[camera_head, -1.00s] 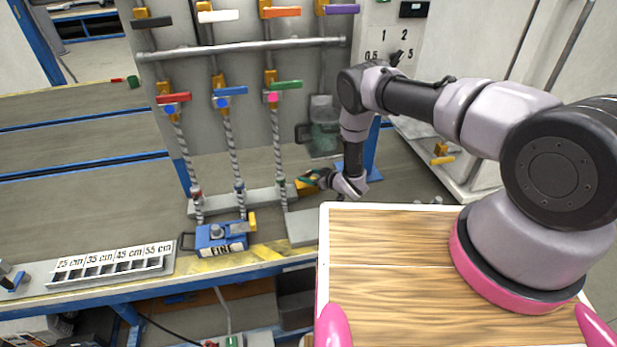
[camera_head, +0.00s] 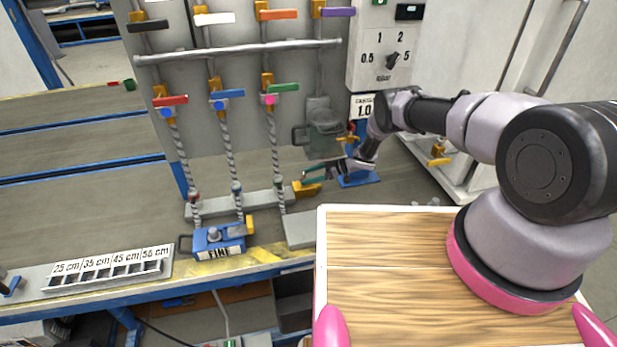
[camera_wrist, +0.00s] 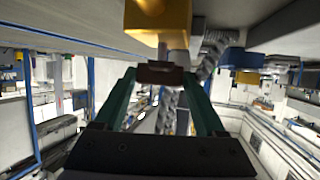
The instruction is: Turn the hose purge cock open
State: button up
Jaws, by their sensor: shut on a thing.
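A yellow-orange cock body (camera_head: 307,188) sits low beside the foot of the right hose; I take it to be the hose purge cock. The wrist view shows a yellow body (camera_wrist: 157,20) close up, with a dark reddish-brown piece (camera_wrist: 160,73) just below it. My gripper (camera_head: 318,176) is beside the yellow-orange body in the head view. In the wrist view, its green fingers reach either side of the dark piece and are shut on it. How far the cock is turned cannot be told.
Three braided hoses (camera_head: 228,150) hang left of my gripper. A blue block marked FINE (camera_head: 218,238) stands at the bench front. A grey pot (camera_head: 325,135) is just above my gripper, and a dial panel (camera_head: 385,58) is behind. A wooden top (camera_head: 390,240) lies in front.

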jog(key=shift+w, duration=0.1)
dwell(0.5)
jog(key=o, duration=1.3)
jog(key=v, duration=1)
jog(key=shift+w+d+r, duration=0.15)
jog(key=shift+d, duration=0.25)
